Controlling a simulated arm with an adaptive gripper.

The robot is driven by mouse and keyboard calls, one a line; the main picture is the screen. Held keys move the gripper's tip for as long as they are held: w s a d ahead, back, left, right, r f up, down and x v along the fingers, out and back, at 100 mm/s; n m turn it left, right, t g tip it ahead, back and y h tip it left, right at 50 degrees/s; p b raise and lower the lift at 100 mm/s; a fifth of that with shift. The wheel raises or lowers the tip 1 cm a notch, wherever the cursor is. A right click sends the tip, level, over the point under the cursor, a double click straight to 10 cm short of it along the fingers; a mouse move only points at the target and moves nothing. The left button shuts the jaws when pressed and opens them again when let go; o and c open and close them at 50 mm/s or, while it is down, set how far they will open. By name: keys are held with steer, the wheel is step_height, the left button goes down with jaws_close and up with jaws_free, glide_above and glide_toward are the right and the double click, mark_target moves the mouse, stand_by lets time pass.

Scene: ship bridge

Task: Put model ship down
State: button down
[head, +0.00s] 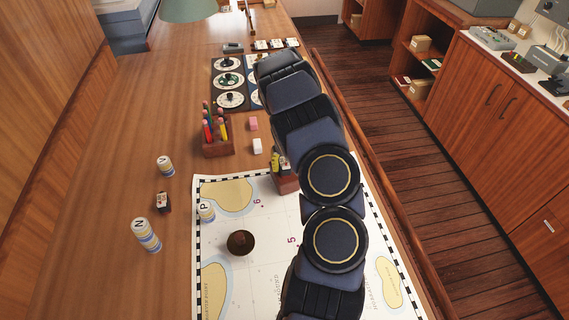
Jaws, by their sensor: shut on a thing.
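My arm rises from the bottom edge, over the sea chart (270,215), toward the far part of the wooden desk (110,220). Its dark links hide what lies behind them. I cannot make out my gripper's fingers or anything between them. I cannot pick out a model ship for sure. A small dark, red and white object (162,203) stands on the desk left of the chart; it is too small to name.
A dark round object (240,242) sits on the chart. Beyond are a wooden pencil holder (218,148), pink (253,124) and white (257,146) blocks, and round dials (230,100). Bare desk lies at the left.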

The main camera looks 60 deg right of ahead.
steer(key=c, duration=0.9)
jaws_free()
steer(key=shift+o, duration=0.2)
